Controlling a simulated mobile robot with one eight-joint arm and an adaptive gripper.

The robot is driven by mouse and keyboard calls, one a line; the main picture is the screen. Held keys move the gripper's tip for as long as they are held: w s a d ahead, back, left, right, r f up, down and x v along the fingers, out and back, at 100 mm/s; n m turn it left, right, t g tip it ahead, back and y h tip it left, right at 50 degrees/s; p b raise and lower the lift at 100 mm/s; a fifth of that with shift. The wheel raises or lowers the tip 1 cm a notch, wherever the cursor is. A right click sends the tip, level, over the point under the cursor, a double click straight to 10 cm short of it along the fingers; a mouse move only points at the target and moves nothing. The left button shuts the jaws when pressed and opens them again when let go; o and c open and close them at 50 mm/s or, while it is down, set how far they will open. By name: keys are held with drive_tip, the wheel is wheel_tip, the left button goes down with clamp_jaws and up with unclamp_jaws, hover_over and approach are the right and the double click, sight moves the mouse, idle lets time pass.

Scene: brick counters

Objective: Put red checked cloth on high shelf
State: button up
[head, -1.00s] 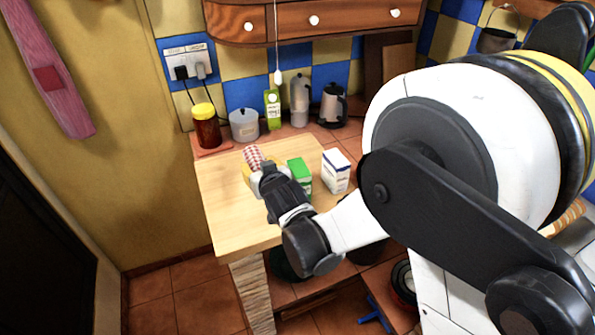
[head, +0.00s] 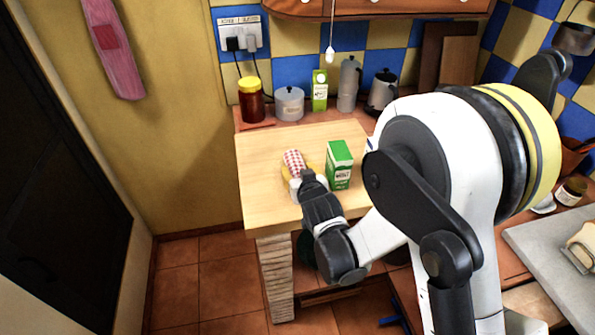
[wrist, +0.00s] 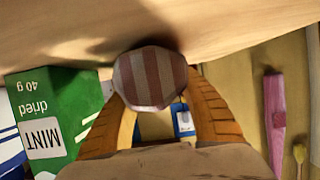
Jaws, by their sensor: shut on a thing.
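A wooden cabinet (head: 385,7) hangs on the wall at the top of the head view, mostly cut off. I cannot tell whether a high shelf is in view.
A green mint box (head: 339,165) stands just right of my gripper; it also shows in the wrist view (wrist: 52,115). Behind are a yellow-lidded jar (head: 251,100), a grey pot (head: 289,104), a carton (head: 319,91) and a kettle (head: 382,92). The counter's left part is clear.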

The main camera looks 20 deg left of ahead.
drive_tip(key=shift+f, duration=0.2)
drive_tip(key=o, duration=1.1)
drive_tip(key=shift+r, duration=0.1)
